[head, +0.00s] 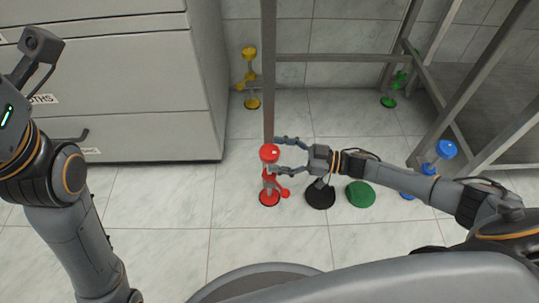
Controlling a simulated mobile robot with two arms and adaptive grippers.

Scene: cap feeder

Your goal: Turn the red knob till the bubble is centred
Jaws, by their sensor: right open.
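The red knob (269,153) is the round cap on top of a red leveling foot, whose round red base (269,199) rests on the tiled floor. A small red lever shows low on its right side. My right gripper (274,155) reaches in from the right with its two fingers apart. One finger is beyond the knob and one on the near side; I cannot tell whether either touches it. My left arm rises at the left edge, and its fingers are not visible. I cannot make out any bubble.
A grey metal frame has a leg (269,75) behind the red knob. Yellow (250,54), green (388,102) and blue (445,149) feet stand farther off. A black disc (320,194) and a green disc (360,195) lie right of the red base. A drawer cabinet (120,90) stands left.

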